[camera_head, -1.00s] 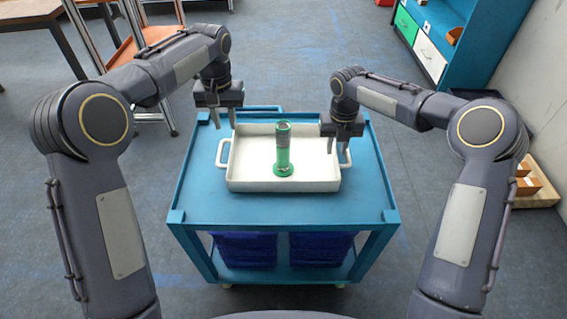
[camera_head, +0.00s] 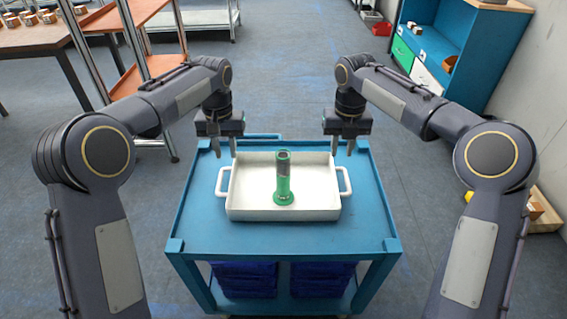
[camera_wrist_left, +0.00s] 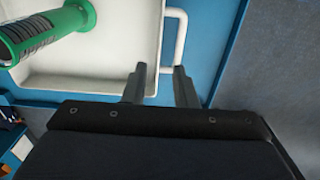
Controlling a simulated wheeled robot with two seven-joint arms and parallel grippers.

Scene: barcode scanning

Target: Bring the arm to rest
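My left gripper (camera_head: 222,148) is open and empty above the left rim of the white tray, near its left handle. In the left wrist view the two fingers (camera_wrist_left: 160,84) stand apart with nothing between them. My right gripper (camera_head: 342,147) is open and empty above the tray's right back corner. A green scanner-like object (camera_head: 283,182) with a grey upper part stands upright in the white tray (camera_head: 245,213), apart from both grippers. It also shows in the left wrist view (camera_wrist_left: 42,32).
The tray sits on a blue cart (camera_head: 285,240) with dark blue bins (camera_head: 243,279) below. A wooden table (camera_head: 40,38) and an orange shelf stand at the back left. A blue shelf (camera_head: 470,50) stands at the back right. The floor between is clear.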

